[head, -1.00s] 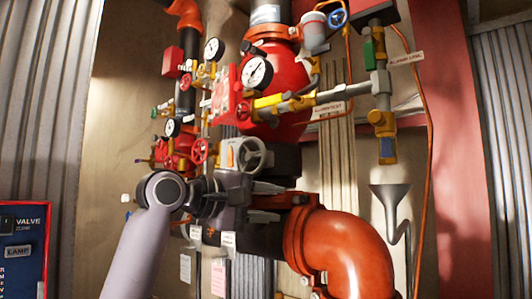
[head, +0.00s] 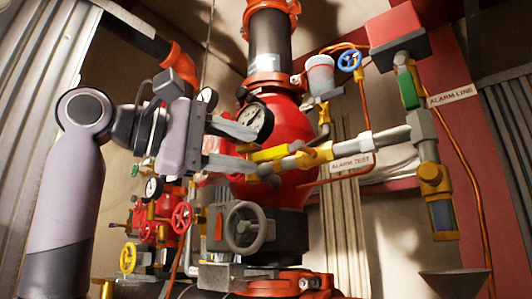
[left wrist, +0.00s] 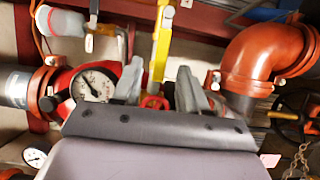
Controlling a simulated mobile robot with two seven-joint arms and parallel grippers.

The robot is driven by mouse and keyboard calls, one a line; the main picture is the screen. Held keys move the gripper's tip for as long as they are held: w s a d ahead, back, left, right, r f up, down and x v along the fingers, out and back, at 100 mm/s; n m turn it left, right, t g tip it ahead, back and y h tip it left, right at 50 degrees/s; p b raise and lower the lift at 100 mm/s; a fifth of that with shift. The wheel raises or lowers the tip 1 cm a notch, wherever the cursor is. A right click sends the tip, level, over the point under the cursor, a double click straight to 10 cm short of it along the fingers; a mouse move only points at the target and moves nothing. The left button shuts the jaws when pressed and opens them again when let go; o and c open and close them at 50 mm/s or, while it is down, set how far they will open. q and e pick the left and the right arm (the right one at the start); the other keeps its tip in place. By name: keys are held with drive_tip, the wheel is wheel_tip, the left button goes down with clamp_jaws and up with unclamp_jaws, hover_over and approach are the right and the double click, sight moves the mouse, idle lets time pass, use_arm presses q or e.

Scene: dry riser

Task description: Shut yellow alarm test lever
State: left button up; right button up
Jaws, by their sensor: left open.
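The yellow alarm test lever (head: 270,154) lies along the grey alarm test pipe, nearly in line with it, beside a brass valve body (head: 314,156). A label reading ALARM TEST (head: 352,164) hangs to its right. My left gripper (head: 254,149) is open in front of the lever's left end, one finger above and one below it. In the left wrist view the yellow lever (left wrist: 162,45) runs down between the two open fingertips (left wrist: 160,82). I cannot tell whether a finger touches it. My right gripper is not in view.
A pressure gauge (head: 257,122) sits just behind the upper finger, in front of the red vessel (head: 290,120). A grey handwheel (head: 246,227) and a red handwheel (head: 181,217) are below. A brass fitting with a sight glass (head: 437,200) hangs at the right.

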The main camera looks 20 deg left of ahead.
sight(264, 156)
use_arm(q)
drive_tip(key=p+x, duration=0.1)
drive_tip(key=x, duration=0.4)
drive_tip(key=shift+c, duration=0.3)
clamp_jaws()
drive_tip(key=shift+f, duration=0.1)
